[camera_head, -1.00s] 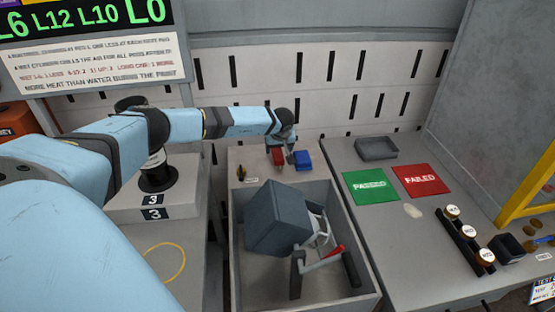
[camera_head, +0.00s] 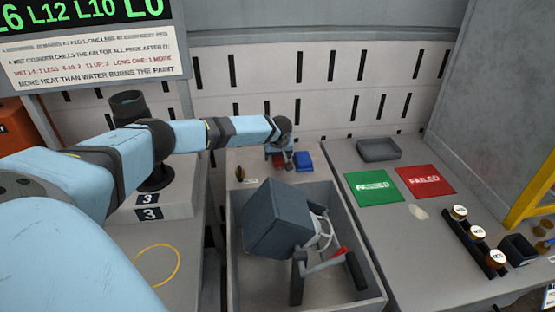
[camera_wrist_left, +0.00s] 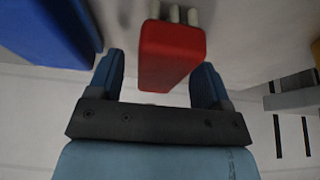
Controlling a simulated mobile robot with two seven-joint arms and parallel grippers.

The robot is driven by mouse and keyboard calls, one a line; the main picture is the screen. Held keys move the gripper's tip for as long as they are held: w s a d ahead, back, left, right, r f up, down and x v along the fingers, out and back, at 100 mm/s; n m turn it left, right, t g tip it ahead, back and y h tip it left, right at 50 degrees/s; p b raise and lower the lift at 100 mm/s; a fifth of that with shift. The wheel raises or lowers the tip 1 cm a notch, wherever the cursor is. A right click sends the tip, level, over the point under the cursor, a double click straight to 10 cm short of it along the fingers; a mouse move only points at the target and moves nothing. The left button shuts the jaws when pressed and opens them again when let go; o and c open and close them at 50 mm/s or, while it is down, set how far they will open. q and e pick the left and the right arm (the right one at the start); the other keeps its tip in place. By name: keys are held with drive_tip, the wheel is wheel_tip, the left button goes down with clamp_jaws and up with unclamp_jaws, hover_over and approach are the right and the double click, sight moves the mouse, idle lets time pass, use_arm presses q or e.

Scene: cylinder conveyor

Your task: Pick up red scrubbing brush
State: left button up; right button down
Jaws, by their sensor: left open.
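The red scrubbing brush (camera_wrist_left: 172,55) shows in the left wrist view as a red block with pale round stubs at its far end. My left gripper (camera_wrist_left: 161,68) is open, with one dark finger on each side of the block. I cannot tell whether either finger touches it. In the head view, my left gripper (camera_head: 279,156) is over the back of the grey counter, at the brush, and hides most of it. My right gripper is not in view.
A blue block (camera_head: 303,161) stands close beside the brush, at its right in the head view. In front is a grey basin (camera_head: 236,262) holding a dark box (camera_head: 276,218). The slotted back wall (camera_head: 345,80) rises behind the counter.

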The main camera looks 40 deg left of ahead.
use_arm(q)
drive_tip(key=shift+f, duration=0.25)
drive_tip(key=c, duration=1)
wheel_tip(320, 180, up, 20)
drive_tip(key=shift+r+p, duration=0.25)
drive_tip(key=shift+p, duration=0.45)
